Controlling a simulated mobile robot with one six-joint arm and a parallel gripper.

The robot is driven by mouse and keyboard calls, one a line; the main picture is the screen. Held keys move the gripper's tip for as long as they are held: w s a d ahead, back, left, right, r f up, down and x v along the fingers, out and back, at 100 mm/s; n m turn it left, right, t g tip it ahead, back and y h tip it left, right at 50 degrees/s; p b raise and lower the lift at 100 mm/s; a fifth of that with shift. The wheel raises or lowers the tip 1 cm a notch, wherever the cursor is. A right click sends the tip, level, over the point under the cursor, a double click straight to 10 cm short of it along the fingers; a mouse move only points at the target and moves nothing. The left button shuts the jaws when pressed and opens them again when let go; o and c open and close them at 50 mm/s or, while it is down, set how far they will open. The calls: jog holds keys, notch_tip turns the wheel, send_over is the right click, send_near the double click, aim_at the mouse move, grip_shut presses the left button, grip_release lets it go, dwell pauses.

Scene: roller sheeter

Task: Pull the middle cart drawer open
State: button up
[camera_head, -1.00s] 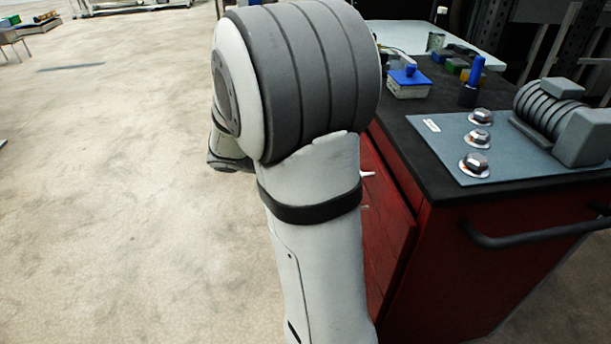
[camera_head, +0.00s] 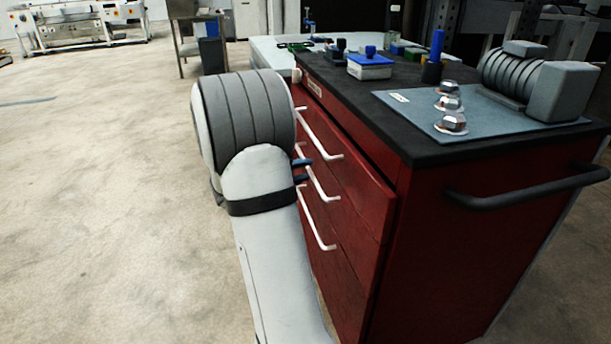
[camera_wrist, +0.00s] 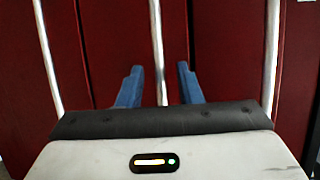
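The red tool cart (camera_head: 470,240) stands to the right of my arm in the head view, with white bar handles on its drawer fronts. The middle handle (camera_head: 322,186) lies between an upper handle (camera_head: 325,143) and a lower one (camera_head: 318,226). My gripper (camera_head: 302,171) is at the cart's front, at the far part of the middle handle. In the wrist view my gripper (camera_wrist: 158,72) is open, its blue fingers on either side of the middle handle bar (camera_wrist: 156,35), with gaps on both sides. Whether the bar is fully between the fingertips in depth is unclear. My arm hides part of the drawer fronts.
The cart's black top holds a blue-grey plate with bolts (camera_head: 450,122), a grey ribbed roller unit (camera_head: 540,80) and a blue-lidded box (camera_head: 370,66). A black side handle (camera_head: 525,187) sticks out at the right. The floor (camera_head: 110,210) at left is clear.

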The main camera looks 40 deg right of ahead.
jog(key=shift+s+d+f, duration=0.1)
jog(key=shift+d, duration=0.45)
grip_shut()
